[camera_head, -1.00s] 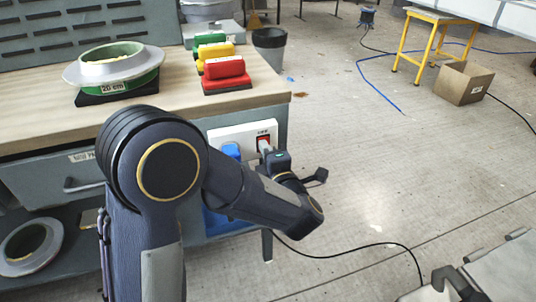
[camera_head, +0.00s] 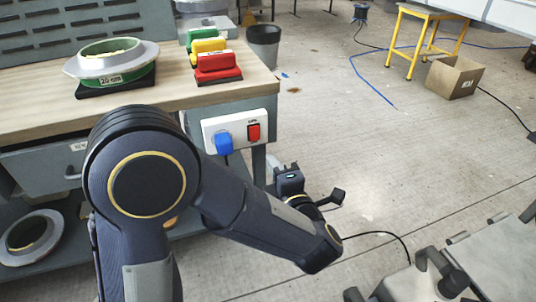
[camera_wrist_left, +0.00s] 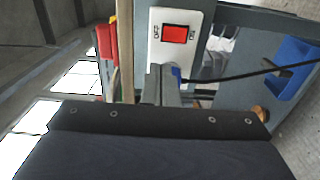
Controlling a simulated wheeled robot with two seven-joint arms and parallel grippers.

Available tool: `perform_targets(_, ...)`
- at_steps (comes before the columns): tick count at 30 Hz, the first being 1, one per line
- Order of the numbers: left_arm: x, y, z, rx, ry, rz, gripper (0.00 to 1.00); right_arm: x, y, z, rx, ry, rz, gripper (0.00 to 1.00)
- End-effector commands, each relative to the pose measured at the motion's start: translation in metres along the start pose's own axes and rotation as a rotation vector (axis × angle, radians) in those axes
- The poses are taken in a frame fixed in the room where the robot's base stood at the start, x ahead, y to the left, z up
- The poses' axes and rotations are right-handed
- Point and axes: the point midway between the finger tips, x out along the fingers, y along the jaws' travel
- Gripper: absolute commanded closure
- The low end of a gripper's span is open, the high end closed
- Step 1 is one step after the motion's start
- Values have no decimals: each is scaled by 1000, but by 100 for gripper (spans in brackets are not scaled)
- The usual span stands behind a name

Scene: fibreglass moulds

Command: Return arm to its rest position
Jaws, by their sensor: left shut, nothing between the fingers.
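My left arm (camera_head: 145,185) comes in at the lower left and reaches right, in front of the workbench. Its gripper (camera_head: 283,170) is mostly hidden behind the wrist in the head view, in front and to the right of the switch panel (camera_head: 213,129). In the left wrist view the gripper fingers (camera_wrist_left: 166,82) are together and empty. They overlap the lower part of the panel with its red switch (camera_wrist_left: 175,34). A blue plug (camera_head: 223,143) sits in the panel, left of the switch. My right gripper is out of view.
The workbench (camera_head: 40,115) carries a ring mould (camera_head: 112,60) and green, yellow and red blocks (camera_head: 218,67). A bin (camera_head: 263,45), cardboard box (camera_head: 454,77) and yellow stool (camera_head: 430,40) stand behind. Grey equipment (camera_head: 490,262) stands at lower right. A black cable (camera_head: 390,234) lies between; open floor lies beyond.

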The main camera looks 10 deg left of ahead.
Motion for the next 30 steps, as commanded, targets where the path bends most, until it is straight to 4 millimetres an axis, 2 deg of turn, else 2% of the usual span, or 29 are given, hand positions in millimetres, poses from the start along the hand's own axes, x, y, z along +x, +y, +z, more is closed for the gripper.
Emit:
perform_targets(5, -8, 1, 0, 1, 1, 0, 100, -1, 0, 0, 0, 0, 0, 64)
perform_targets(20, -5, 1, 0, -1, -11, -11, 100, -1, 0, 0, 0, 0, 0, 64)
perform_targets(25, 19, 7, 3, 0, -164, -105, 100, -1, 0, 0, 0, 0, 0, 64)
perform_targets(28, 32, 17, 4, 35, -345, -163, 100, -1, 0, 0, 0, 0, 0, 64)
perform_targets(30, 33, 24, 2, 87, -488, -183, 100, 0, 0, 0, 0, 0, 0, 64)
